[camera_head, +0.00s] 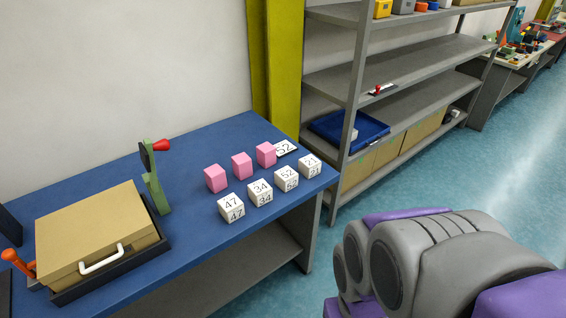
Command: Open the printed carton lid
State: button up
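A tan carton (104,273) sits in a dark tray at the left of the blue table. Its flat lid (92,229) looks shut, and I cannot make out any print on it. A white handle (101,259) is on its front side. My arm fills the lower right of the head view, well to the right of the carton. My gripper is not in view.
The blue table (195,148) also holds a green lever stand (154,180) with a red knob, several pink blocks (241,166) and several numbered white cubes (231,208). An orange-handled part (17,262) is left of the carton. Grey shelves (400,62) stand behind; blue-green floor is open at right.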

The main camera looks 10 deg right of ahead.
aim_at(68, 239)
jog(key=u, duration=1.65)
jog(key=j, duration=0.15)
